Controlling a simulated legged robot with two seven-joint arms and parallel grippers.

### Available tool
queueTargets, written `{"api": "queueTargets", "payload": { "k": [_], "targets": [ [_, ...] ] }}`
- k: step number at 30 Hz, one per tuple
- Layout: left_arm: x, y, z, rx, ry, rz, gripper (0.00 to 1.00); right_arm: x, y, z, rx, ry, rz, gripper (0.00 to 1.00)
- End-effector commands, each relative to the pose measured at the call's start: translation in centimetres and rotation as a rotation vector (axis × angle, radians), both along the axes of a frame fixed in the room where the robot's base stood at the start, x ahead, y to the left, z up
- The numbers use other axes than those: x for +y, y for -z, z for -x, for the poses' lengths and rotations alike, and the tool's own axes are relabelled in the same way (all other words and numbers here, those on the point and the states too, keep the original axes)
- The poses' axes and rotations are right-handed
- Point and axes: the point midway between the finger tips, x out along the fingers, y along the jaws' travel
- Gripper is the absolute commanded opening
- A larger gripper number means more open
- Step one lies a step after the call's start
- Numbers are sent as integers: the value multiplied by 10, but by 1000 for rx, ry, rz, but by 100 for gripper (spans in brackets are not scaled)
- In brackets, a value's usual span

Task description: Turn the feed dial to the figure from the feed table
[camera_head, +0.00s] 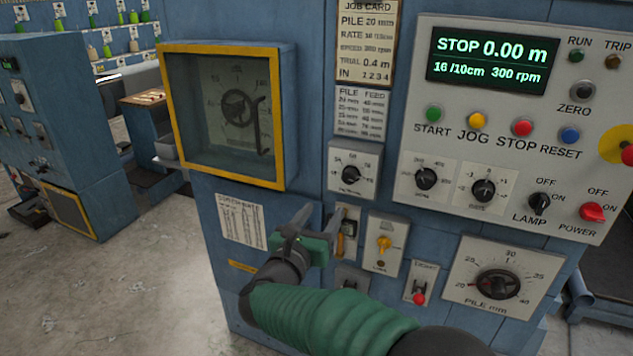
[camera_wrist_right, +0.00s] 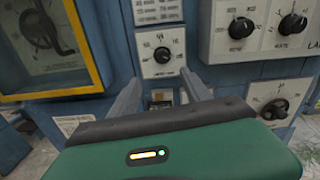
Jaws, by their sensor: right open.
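The feed dial (camera_head: 350,174), a black knob on a small white plate with figures around it, is on the blue machine front below the feed table. It also shows in the wrist view (camera_wrist_right: 162,55); its exact setting is too small to read surely. The feed table (camera_head: 362,112), headed PILE and FEED, hangs above it; its rows are too blurred to read. My right gripper (camera_head: 316,219) is open and empty, below and left of the dial and apart from it. In the wrist view its fingers (camera_wrist_right: 160,82) point toward the panel below the dial. My left gripper is not in view.
The job card (camera_head: 366,40) reads PILE 20 mm. The display (camera_head: 487,62) reads STOP 0.00 m. A yellow-framed window box (camera_head: 286,115) juts out left of the dial.

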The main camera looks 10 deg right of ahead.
Motion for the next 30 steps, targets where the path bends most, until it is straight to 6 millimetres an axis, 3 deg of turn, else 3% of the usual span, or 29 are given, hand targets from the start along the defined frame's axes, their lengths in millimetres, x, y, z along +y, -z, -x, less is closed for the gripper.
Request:
{"api": "queueTargets", "payload": {
  "k": [18,22,30],
  "targets": [
    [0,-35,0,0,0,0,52,-78,-4,-118,3,1,10,56],
    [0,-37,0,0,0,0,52,-86,-3,-130,3,-1,10,56],
    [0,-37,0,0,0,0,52,-87,-2,-132,3,-2,10,56]
  ]
}}
